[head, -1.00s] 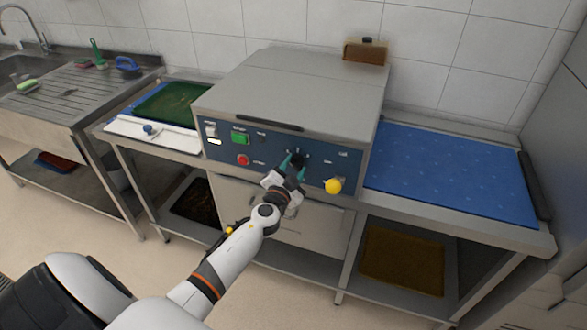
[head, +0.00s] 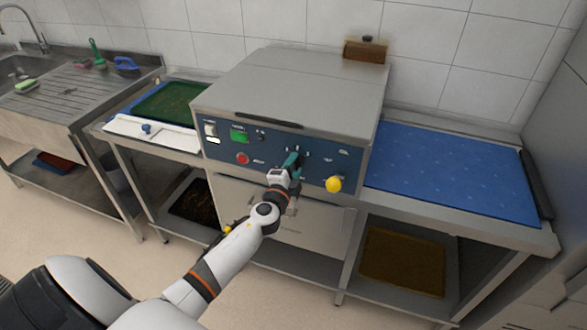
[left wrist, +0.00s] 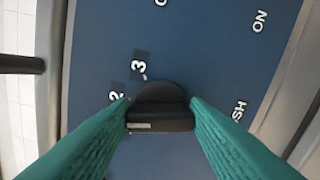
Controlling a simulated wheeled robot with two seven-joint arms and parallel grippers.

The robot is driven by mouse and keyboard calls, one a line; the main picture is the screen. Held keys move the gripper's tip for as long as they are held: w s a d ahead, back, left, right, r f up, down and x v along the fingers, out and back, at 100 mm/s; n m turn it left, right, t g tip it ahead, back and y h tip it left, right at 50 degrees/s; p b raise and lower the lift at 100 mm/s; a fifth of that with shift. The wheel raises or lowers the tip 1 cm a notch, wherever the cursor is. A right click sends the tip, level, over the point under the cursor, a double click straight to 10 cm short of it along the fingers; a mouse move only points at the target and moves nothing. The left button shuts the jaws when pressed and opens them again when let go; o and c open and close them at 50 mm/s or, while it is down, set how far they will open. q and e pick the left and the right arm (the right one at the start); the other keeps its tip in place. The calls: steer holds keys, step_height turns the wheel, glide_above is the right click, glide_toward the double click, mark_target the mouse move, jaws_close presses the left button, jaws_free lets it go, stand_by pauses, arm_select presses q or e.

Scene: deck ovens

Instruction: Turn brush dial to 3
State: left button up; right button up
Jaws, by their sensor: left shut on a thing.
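The brush dial (left wrist: 161,110) is a black knob on the blue control panel (head: 222,149). In the left wrist view the teal fingers of my left gripper (left wrist: 160,112) are shut on its two sides. A white line on the knob's grip bar lies at its left end, on the side of the printed 2 (left wrist: 117,97). The printed 3 (left wrist: 138,68) is further up. I cannot tell exactly which number the line meets. In the head view my left gripper (head: 291,162) is at the panel and hides most of the dial. My right gripper is not in view.
A yellow knob (head: 333,184) is right of the dial. A black handle bar (head: 269,119) runs above. A blue mat (head: 450,172) covers the right table.

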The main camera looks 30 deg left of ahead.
arm_select(q)
steer(key=m, duration=0.6)
steer(key=shift+f+m, duration=0.15)
steer(key=shift+m, duration=0.15)
steer(key=m, duration=0.6)
steer(key=shift+f, duration=0.1)
steer(key=shift+a+m, duration=0.1)
steer(key=shift+m, duration=0.2)
steer(key=o, duration=1)
steer(key=shift+s, duration=0.1)
steer(key=b+v, duration=0.1)
steer(key=v, duration=1.1)
steer(key=shift+b, duration=0.3)
